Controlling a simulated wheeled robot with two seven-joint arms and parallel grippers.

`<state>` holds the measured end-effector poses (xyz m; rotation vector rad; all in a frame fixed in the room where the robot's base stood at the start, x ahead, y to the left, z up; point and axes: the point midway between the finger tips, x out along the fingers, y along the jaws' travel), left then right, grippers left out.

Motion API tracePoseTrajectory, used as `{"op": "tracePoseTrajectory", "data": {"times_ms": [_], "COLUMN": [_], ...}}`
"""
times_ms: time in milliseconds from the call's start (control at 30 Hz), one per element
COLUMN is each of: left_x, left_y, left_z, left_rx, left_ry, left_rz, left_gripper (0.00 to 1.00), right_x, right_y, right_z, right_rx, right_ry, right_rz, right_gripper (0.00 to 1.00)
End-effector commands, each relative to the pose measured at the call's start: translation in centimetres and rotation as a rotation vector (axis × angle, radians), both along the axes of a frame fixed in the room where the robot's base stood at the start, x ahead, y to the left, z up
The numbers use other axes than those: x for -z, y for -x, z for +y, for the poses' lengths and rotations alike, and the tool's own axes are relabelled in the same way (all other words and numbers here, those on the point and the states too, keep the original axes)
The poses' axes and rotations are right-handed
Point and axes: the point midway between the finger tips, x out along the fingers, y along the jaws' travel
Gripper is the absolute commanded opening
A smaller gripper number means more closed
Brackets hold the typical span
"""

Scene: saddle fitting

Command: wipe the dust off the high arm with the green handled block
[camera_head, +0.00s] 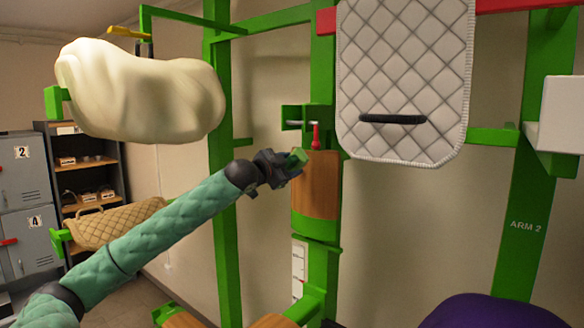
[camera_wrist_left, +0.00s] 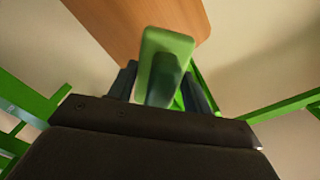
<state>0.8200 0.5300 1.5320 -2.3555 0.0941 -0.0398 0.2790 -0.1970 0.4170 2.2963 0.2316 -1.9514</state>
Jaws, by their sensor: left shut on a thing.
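My left gripper (camera_head: 285,165) reaches in from the left and is shut on the green handled block (camera_head: 298,157). In the left wrist view the block (camera_wrist_left: 166,50) stands between the two fingers (camera_wrist_left: 158,90), its green face in front of a wooden panel (camera_wrist_left: 120,20). In the head view this wood-faced piece (camera_head: 318,190) is on the green post, just right of the block; I cannot tell whether they touch. I cannot tell which part is the high arm, and no dust can be made out. My right gripper is out of view.
A cream fleece (camera_head: 140,95) hangs above my left arm. A white quilted pad (camera_head: 405,80) hangs at upper right, near a post marked ARM 2 (camera_head: 525,220). A red lever (camera_head: 315,135) is above the wood piece. Lockers (camera_head: 25,185) and shelves (camera_head: 85,165) stand far left.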

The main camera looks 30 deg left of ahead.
Motion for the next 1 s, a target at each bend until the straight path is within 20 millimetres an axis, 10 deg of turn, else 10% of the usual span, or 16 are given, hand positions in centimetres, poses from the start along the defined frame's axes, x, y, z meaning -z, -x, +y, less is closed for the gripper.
{"op": "tracePoseTrajectory", "data": {"times_ms": [1000], "left_x": [0.0], "left_y": [3.0], "left_z": [0.2], "left_rx": [0.0], "left_ry": [0.0], "left_rz": [0.0], "left_gripper": [0.31], "right_x": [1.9], "right_y": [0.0], "right_z": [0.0], "right_rx": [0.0], "right_ry": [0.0], "right_rz": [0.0], "right_gripper": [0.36]}}
